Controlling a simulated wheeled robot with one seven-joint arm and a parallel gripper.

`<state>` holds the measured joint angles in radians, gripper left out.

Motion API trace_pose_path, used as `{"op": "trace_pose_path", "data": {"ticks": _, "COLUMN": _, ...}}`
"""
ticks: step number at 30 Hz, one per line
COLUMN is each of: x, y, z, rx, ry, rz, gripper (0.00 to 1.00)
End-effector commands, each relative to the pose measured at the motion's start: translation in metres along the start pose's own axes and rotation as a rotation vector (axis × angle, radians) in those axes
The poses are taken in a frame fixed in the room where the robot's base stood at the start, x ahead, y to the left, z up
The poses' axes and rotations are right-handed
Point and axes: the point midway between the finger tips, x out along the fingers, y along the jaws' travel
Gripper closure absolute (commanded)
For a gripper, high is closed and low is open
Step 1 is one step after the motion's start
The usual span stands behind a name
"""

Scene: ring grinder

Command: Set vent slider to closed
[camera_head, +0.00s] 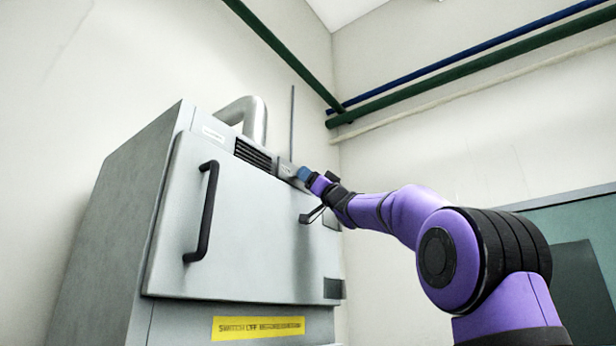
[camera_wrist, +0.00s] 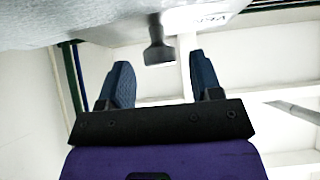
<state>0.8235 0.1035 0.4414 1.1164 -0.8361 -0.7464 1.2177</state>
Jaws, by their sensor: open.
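The vent is a dark slatted grille (camera_head: 253,156) on the upper front of the grey cabinet. A grey plate (camera_head: 284,169) sits right of the slats. My gripper (camera_head: 304,174) is at the plate's right end, its blue fingertips close to the cabinet. In the wrist view, a dark knob (camera_wrist: 156,42) sticks out from the cabinet face, apparently the slider's handle. My gripper (camera_wrist: 161,72) is open, and the knob's end lies between the fingertips with gaps on both sides. In the head view the knob is hidden by my gripper.
The cabinet door (camera_head: 240,225) has a black vertical handle (camera_head: 205,212) at left. A metal duct (camera_head: 250,118) rises behind the cabinet top. Green and blue pipes (camera_head: 450,80) run along the wall. A white label (camera_wrist: 213,20) is beside the knob.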

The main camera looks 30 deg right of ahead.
Motion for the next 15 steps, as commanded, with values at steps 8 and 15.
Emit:
{"op": "trace_pose_path", "data": {"ticks": 8, "x": 0.015, "y": 0.0, "z": 0.0, "rx": 0.0, "ry": 0.001, "rz": 0.0, "gripper": 0.41}}
{"op": "trace_pose_path", "data": {"ticks": 15, "x": 0.015, "y": 0.0, "z": 0.0, "rx": -0.001, "ry": 0.001, "rz": 0.001, "gripper": 0.41}}
